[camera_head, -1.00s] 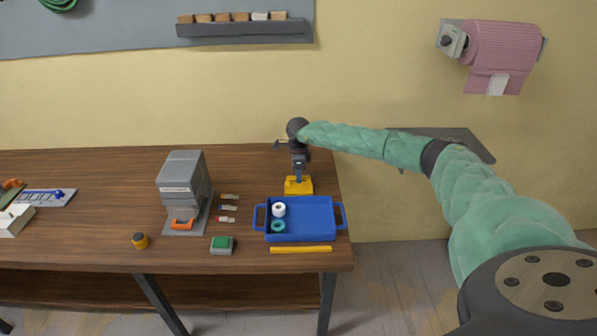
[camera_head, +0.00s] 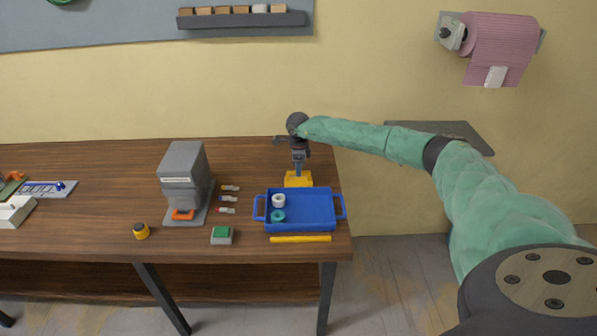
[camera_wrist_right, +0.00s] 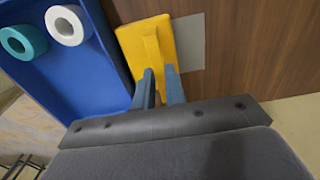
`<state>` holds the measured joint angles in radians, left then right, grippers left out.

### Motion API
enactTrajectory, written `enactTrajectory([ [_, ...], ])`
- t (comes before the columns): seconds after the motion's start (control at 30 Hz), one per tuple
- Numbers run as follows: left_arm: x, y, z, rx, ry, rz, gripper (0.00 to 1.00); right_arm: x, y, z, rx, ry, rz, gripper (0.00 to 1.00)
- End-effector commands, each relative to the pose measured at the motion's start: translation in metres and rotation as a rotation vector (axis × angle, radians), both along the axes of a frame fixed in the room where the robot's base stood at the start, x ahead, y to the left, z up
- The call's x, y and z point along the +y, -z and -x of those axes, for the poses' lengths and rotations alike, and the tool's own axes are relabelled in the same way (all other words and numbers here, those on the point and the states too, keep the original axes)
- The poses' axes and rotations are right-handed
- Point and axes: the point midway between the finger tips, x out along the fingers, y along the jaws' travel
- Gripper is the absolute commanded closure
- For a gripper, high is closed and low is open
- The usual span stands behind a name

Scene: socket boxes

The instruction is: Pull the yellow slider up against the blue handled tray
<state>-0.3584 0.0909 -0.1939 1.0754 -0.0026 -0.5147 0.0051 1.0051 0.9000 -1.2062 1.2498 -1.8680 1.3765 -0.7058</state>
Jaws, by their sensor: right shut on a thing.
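The yellow slider (camera_head: 298,180), a block with a raised bar, lies on the table just behind the blue handled tray (camera_head: 330,226). My right gripper (camera_head: 298,168) comes down on it from above. In the right wrist view my right gripper (camera_wrist_right: 160,80) is shut on the bar of the yellow slider (camera_wrist_right: 165,38). There the slider's side lies along the wall of the blue tray (camera_wrist_right: 95,40), touching or almost touching; the fingers hide part of it. My left gripper is not in view.
The tray holds a white ring (camera_head: 279,200) and a teal ring (camera_head: 278,216). A yellow strip (camera_head: 300,239) lies in front of it. A grey patch (camera_wrist_right: 190,42) shows beside the slider. Left stand small connectors, a green button box (camera_head: 222,235) and a grey machine (camera_head: 184,180).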

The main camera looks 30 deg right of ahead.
Motion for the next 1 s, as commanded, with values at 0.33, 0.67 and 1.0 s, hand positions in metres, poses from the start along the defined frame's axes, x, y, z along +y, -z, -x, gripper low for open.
enactTrajectory([
  [0.33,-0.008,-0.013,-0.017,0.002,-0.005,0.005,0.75,0.015,0.000,0.025,0.000,0.000,0.000,1.00],
  [0.67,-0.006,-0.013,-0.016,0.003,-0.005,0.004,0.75,0.015,0.000,0.025,0.001,0.000,0.000,0.78],
  [1.0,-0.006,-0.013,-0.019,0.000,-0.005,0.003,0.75,0.015,0.000,0.025,0.001,0.000,0.000,0.65],
])
